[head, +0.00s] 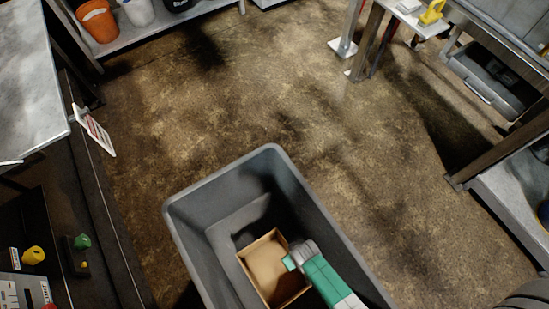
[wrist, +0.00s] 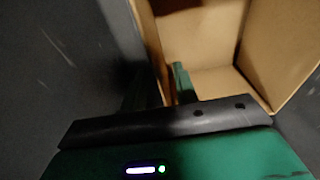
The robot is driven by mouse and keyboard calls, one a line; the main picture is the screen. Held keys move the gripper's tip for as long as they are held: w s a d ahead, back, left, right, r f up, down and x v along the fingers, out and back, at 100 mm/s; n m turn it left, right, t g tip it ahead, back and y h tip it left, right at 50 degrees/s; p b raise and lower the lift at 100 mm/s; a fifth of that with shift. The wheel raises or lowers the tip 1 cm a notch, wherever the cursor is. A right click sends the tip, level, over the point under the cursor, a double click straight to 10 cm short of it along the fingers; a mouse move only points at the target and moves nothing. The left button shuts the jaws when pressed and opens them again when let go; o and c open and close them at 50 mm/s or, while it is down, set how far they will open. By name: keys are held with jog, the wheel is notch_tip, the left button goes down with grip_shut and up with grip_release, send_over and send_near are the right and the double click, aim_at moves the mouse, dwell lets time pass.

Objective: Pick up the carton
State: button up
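The carton (head: 264,268) is an open-topped brown cardboard box inside a deep grey bin (head: 185,225) in the head view. My gripper (head: 290,262) reaches down into the bin at the carton's right side; my green and white arm hides part of that side. In the wrist view, the carton (wrist: 200,35) fills the upper right, and its inside looks empty. My gripper (wrist: 160,80) has one finger inside the carton and the other, in shadow, outside, with a carton wall between them. The fingers look spread, with a gap beside the wall; contact is hard to tell.
The bin's walls stand close around the carton and my gripper. A grey worktable (head: 30,85) is at the left, and a shelf with an orange bucket (head: 97,20) is at the upper left. The brown floor (head: 250,100) beyond the bin is clear.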

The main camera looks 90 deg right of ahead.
jog(key=f, duration=0.1)
jog(key=f+b, duration=0.1)
jog(key=f, duration=0.1)
jog(key=shift+w+d+f+b, duration=0.1)
jog(key=shift+d+f+b, duration=0.15)
jog(key=shift+f+b, duration=0.1)
grip_shut()
